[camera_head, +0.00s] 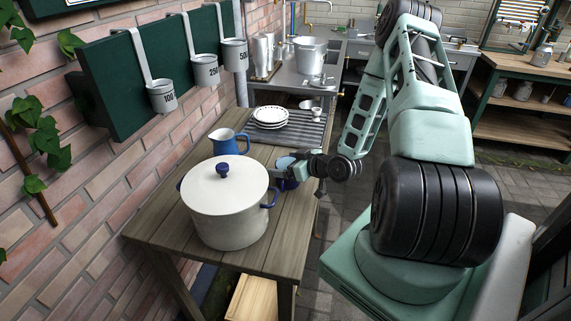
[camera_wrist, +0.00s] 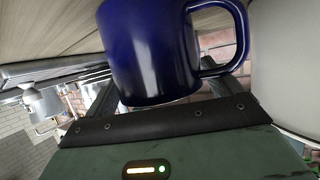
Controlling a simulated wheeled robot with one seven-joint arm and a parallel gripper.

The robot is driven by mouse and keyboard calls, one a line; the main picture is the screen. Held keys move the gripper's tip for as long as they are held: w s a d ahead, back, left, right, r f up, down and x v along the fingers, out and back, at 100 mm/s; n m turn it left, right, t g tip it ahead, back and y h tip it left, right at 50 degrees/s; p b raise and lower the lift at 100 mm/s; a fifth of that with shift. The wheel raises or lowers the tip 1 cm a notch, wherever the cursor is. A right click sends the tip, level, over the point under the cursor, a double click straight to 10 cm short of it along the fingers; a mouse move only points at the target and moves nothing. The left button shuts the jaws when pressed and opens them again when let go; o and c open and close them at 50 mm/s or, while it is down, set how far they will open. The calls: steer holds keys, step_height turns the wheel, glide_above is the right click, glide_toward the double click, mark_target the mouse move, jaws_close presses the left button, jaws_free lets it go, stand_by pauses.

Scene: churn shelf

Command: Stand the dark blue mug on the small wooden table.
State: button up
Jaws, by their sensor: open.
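The dark blue mug (camera_wrist: 150,50) fills the upper middle of the wrist view, with its handle to the right. It stands between the two fingers of my gripper (camera_wrist: 172,88), which is open around it. In the head view my gripper (camera_head: 287,168) is over the right edge of the wooden table (camera_head: 165,225), and it hides most of the mug (camera_head: 289,184). The wrist view is turned over, with the wooden tabletop at the top. Whether the fingers touch the mug cannot be told.
A large white pot (camera_head: 225,208) with a blue-knobbed lid stands close left of my gripper. A blue jug (camera_head: 228,142) and stacked plates (camera_head: 270,117) on a ribbed drainer (camera_head: 305,130) are behind. A brick wall with hanging cups (camera_head: 161,96) bounds the left side.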

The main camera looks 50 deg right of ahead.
steer(key=b+v, duration=0.1)
steer(key=v, duration=1)
steer(key=shift+s, duration=0.3)
